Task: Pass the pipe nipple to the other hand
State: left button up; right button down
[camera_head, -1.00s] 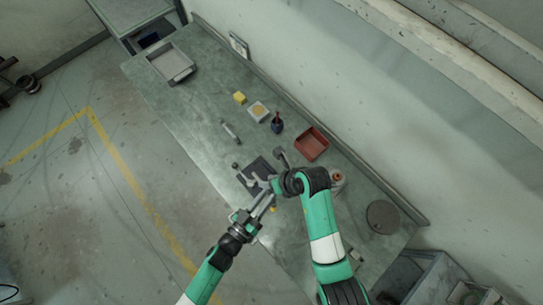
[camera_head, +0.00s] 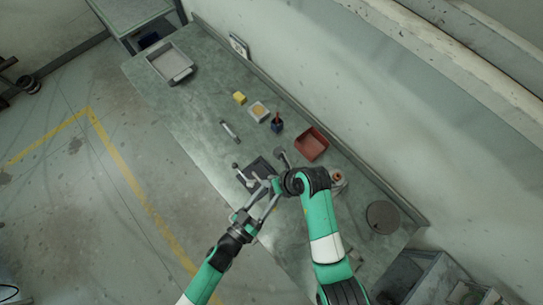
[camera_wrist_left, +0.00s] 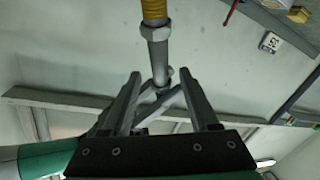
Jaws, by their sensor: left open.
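The pipe nipple (camera_wrist_left: 157,45) shows in the left wrist view as a grey pipe with a hex collar and a yellow end. It hangs in from the top, its lower end near the gap between my left fingertips. My left gripper (camera_wrist_left: 160,77) is open, its fingers on either side and apart from the pipe. In the head view my left gripper (camera_head: 262,203) is close beside my right gripper (camera_head: 273,187), over the front of the bench. The right wrist hides much of the right jaws, and the nipple is too small to make out there.
The bench (camera_head: 190,110) holds a dark mat (camera_head: 262,165) beneath the grippers, a red bin (camera_head: 311,144), a grey tray (camera_head: 170,63), a yellow block (camera_head: 239,98) and a round dark disc (camera_head: 382,217). The bench between the tray and the small parts is clear.

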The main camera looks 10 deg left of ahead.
pick_arm(q)
jog(key=f+v, duration=0.1)
jog(key=v, duration=1)
jog(key=w+a+f+y, duration=0.1)
jog(key=w+a+y, duration=0.1)
jog(key=a+y, duration=0.25)
jog(key=w+a+r+n+t+y, duration=0.1)
jog(key=w+a+r+y, duration=0.3)
jog(key=w+r, duration=0.6)
jog(key=w+a+r+n+t+y, duration=0.15)
jog(key=w+a+r, duration=0.35)
jog(key=w+r, duration=0.5)
notch_tip(320, 180, up, 28)
jog(key=d+m+t+h, duration=0.1)
jog(key=d+m+t, duration=0.1)
jog(key=d+t, duration=0.15)
jog(key=s+r+t+h, duration=0.1)
jog(key=s+r+t, duration=0.2)
jog(key=r, duration=0.7)
jog(key=s+d+r+t+h, duration=0.1)
jog(key=s+r+t, duration=0.2)
jog(key=s+r, duration=0.3)
notch_tip(320, 180, up, 5)
jog(key=shift+r+h, duration=0.25)
jog(key=shift+h, duration=0.05)
